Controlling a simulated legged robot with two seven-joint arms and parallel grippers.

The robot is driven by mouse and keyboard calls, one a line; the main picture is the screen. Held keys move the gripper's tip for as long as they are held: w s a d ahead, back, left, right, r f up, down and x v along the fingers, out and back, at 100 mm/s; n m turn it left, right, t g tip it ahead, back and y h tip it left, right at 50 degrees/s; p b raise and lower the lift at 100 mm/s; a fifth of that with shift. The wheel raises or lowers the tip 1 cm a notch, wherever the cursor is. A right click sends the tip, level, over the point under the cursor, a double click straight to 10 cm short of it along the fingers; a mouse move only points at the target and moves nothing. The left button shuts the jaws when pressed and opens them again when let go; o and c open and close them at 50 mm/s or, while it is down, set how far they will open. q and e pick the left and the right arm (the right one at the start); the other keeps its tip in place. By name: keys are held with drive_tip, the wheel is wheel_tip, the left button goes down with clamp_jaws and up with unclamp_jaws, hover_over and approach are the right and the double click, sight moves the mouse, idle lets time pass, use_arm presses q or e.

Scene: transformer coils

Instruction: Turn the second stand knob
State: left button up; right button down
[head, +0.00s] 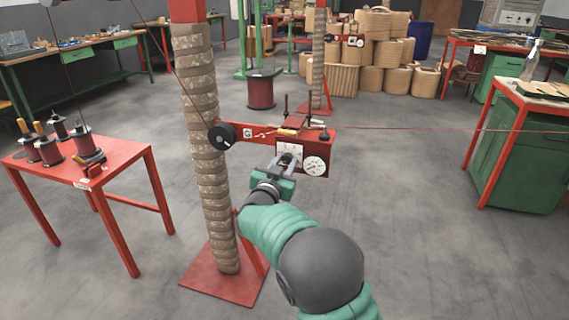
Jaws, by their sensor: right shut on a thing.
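A red stand with a wrapped post (208,150) stands at centre left on a red base plate (222,272). Its red arm box (318,150) reaches right from the post, with a black pulley (222,136) at its left end and dials (315,166) on its front. My right gripper (287,163) is at the white panel (289,151) left of the round dial. It is shut on a small knob there, which the fingers largely hide. A second, similar wrapped stand (318,62) stands farther back. My left gripper is out of view.
A red table (110,165) with spools and tools stands at left. A green cabinet with a red frame (515,150) stands at right. A thin red wire (430,129) runs right from the arm box. Floor between them is clear.

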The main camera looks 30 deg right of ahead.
drive_tip(key=m, duration=0.4)
drive_tip(key=shift+b, duration=0.3)
drive_tip(key=m+b, duration=0.1)
drive_tip(key=m, duration=0.3)
drive_tip(key=shift+f, duration=0.15)
drive_tip(key=m+b, duration=0.3)
drive_tip(key=m, duration=0.2)
drive_tip(key=shift+s+f+m+b, duration=0.1)
drive_tip(key=shift+f+m+b, duration=0.05)
drive_tip(key=shift+m+b, duration=1.6)
drive_tip(key=shift+m, duration=0.65)
drive_tip(key=c, duration=1.1)
unclamp_jaws()
drive_tip(key=shift+d, duration=0.15)
